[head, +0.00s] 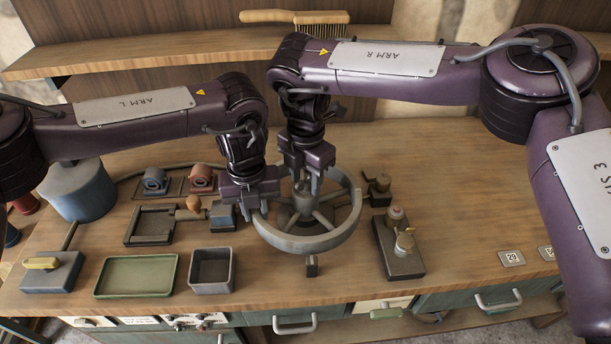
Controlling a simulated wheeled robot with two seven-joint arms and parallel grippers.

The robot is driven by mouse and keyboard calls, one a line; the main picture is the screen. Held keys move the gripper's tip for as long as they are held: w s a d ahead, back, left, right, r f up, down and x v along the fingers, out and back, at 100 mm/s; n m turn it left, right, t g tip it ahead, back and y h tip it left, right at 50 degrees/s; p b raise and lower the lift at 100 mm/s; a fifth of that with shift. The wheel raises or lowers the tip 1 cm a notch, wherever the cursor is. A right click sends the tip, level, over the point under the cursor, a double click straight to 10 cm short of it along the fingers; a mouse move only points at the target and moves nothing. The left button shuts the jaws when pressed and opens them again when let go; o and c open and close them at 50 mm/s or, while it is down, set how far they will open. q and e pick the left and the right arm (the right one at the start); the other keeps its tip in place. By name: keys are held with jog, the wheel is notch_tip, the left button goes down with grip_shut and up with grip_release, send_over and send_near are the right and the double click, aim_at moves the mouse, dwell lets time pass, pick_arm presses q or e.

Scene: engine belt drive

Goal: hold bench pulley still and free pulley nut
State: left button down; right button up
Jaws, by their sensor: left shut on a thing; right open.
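The bench pulley (338,234) is a large grey spoked wheel lying level over the middle of the bench. My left gripper (259,207) points down at the pulley's left side and is shut on its rim. My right gripper (307,192) is open and points down over the pulley's hub (303,206). The pulley nut cannot be made out; the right gripper covers the top of the hub. Whether the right fingers touch anything there cannot be told.
A green tray (136,294) and a grey bin (212,290) stand at front left. A dark block with knobs (398,262) stands right of the pulley. A blue cylinder (78,214) is at far left. The right side of the bench (470,215) is mostly clear.

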aim_at(305, 183)
grip_shut()
jog(key=n, duration=0.5)
jog(key=shift+n, duration=0.3)
grip_release()
notch_tip(305, 183, up, 12)
dwell(0.6)
